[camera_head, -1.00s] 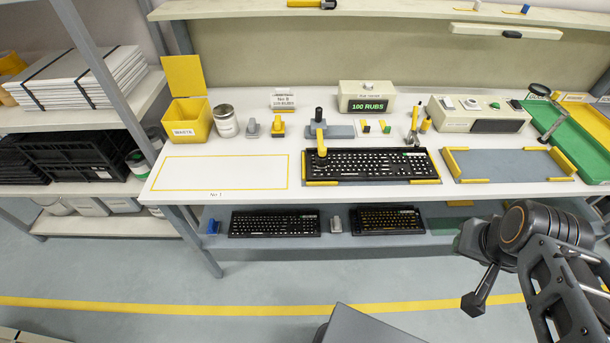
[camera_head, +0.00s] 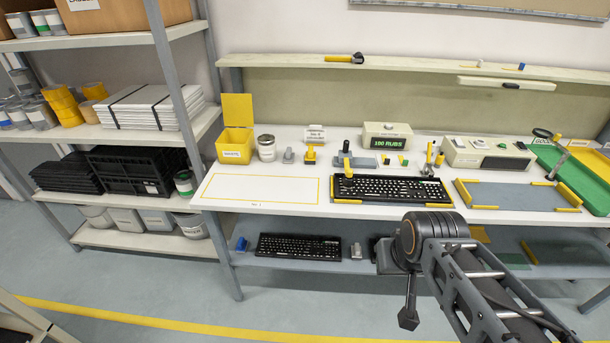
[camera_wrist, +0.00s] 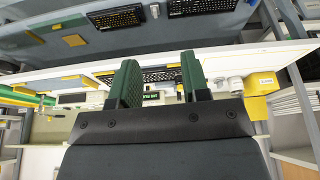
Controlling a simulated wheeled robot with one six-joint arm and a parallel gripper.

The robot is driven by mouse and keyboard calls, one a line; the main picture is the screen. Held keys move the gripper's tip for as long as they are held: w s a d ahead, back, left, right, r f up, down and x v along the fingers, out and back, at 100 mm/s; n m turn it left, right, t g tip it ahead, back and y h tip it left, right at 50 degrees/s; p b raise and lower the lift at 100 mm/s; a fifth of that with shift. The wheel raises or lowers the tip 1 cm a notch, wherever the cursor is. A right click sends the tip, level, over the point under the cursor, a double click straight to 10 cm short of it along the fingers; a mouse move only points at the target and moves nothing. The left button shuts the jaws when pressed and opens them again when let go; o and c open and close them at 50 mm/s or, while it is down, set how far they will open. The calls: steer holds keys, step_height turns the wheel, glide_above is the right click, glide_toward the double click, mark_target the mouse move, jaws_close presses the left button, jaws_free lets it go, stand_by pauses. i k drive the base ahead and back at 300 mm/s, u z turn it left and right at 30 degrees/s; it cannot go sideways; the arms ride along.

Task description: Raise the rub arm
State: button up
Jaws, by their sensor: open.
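The rub arm (camera_head: 346,161), with a black knob and yellow parts, stands at the back left edge of the black keyboard (camera_head: 390,189). Its front end reaches over the keyboard's back edge; whether it touches the keys is too small to tell. The keyboard lies on the bench between yellow guides. The counter (camera_head: 388,137) behind reads "100 RUBS". My gripper (camera_wrist: 158,75) shows in the wrist view, upside down, with two green fingers apart and nothing between them. It is apart from the bench, which appears beyond the fingertips. In the head view my arm links show, but not the fingers.
A yellow waste bin (camera_head: 235,145) and a can (camera_head: 266,148) stand at the back left of the bench. A framed white area (camera_head: 262,189) is bare. An empty blue-grey mat (camera_head: 515,195) lies right. The lower shelf holds another keyboard (camera_head: 298,247). Open floor lies in front.

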mark_target(348, 179)
steer(key=u, duration=0.3)
steer(key=i, duration=1)
